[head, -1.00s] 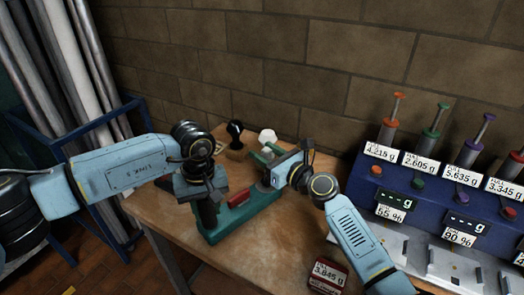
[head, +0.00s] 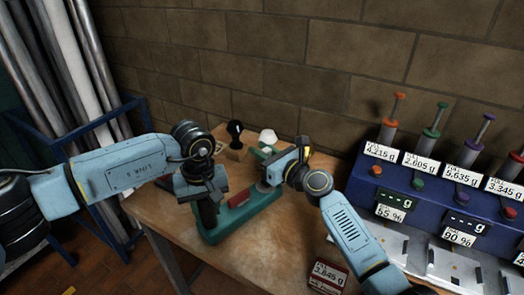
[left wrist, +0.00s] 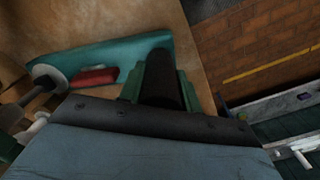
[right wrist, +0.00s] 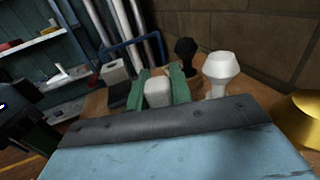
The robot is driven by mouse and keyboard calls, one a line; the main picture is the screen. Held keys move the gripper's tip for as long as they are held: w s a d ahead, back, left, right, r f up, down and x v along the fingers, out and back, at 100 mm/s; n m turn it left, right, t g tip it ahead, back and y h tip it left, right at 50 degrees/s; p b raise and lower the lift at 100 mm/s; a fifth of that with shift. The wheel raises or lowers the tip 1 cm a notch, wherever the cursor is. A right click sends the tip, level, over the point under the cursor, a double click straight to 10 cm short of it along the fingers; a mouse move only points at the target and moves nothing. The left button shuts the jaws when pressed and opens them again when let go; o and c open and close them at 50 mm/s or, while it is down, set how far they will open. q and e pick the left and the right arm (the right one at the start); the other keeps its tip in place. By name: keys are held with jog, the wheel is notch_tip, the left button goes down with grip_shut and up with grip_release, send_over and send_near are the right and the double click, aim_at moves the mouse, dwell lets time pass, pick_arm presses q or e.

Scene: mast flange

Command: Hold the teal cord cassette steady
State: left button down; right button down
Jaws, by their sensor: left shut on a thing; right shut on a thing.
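The teal cord cassette (head: 245,214) lies on the wooden table, with a red part (head: 239,198) on it and a grey disc (head: 266,187) near its right end. My left gripper (head: 205,194) is shut on the black upright grip (head: 207,214) at the cassette's left end. The left wrist view shows this grip (left wrist: 160,82) between the green fingers. How the knob joins the cassette is hidden.
A black-knobbed stamp (head: 235,138) and a white knob (head: 268,136) stand at the back of the table (head: 180,222). A blue dispenser rack (head: 365,182) with coloured plungers stands at the right. A labelled red block (head: 328,276) lies near the front edge. A brick wall rises behind.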

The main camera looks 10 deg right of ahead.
jog(key=w+d+m, duration=0.1)
jog(key=m, duration=0.1)
jog(key=w+d+f+m, duration=0.1)
jog(key=d+m, duration=0.1)
jog(key=shift+w+d+m, duration=0.15)
jog(key=shift+w+m, duration=0.05)
jog(key=shift+m, duration=0.1)
jog(key=c, duration=1.2)
grip_release()
jog(key=shift+c, duration=0.2)
jog(key=v, duration=1.2)
jog(key=shift+c, duration=0.2)
